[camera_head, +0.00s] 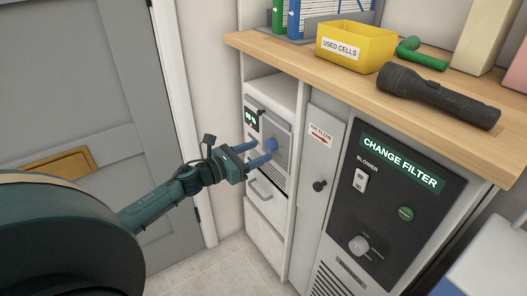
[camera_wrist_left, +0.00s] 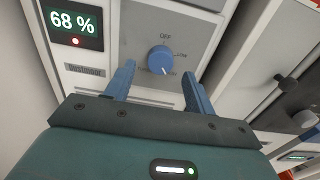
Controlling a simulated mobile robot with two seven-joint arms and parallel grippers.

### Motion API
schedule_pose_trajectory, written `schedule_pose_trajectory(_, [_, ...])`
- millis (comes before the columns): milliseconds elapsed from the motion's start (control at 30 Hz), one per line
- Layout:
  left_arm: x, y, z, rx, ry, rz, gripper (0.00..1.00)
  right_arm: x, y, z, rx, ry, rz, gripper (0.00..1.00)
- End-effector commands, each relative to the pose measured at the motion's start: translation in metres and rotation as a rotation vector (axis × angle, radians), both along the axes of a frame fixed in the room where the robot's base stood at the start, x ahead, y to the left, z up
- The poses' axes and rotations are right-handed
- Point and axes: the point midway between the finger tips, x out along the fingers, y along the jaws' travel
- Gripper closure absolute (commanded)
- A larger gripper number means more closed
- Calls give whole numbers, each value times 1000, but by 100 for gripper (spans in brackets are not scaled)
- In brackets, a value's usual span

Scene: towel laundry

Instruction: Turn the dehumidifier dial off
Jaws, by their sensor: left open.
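The dehumidifier (camera_head: 281,162) is a light grey unit in the cabinet's left bay, with a display (camera_wrist_left: 75,22) reading 68 % and a red light below it. Its blue dial (camera_wrist_left: 160,60) shows in the left wrist view, with a white pointer mark toward the lower right, away from the OFF label above it. The dial (camera_head: 271,145) also shows in the head view. My left gripper (camera_head: 267,153) is open, its two blue fingers just short of the dial. In the left wrist view the fingers (camera_wrist_left: 158,84) lie on either side below the dial, apart from it. My right gripper is not visible.
A wooden worktop (camera_head: 350,80) overhangs above, holding a yellow USED CELLS bin (camera_head: 355,46) and a black flashlight (camera_head: 437,96). Right of the dehumidifier are an AIR FLOW panel (camera_head: 318,165) with a black knob and a dark CHANGE FILTER panel (camera_head: 395,200). A grey door (camera_head: 90,110) stands left.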

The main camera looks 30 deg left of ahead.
Motion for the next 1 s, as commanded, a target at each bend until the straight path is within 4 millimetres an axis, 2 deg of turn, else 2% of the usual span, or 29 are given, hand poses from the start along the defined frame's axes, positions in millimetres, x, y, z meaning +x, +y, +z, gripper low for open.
schedule_pose_trajectory(200, [22, -9, 0, -1, -2, 0, 45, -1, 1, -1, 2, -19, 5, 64])
schedule_pose_trajectory(600, [27, -11, 0, -1, 0, 0, 45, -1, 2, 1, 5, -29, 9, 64])
schedule_pose_trajectory(1000, [27, -11, 0, -1, 0, 0, 78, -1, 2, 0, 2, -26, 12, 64])
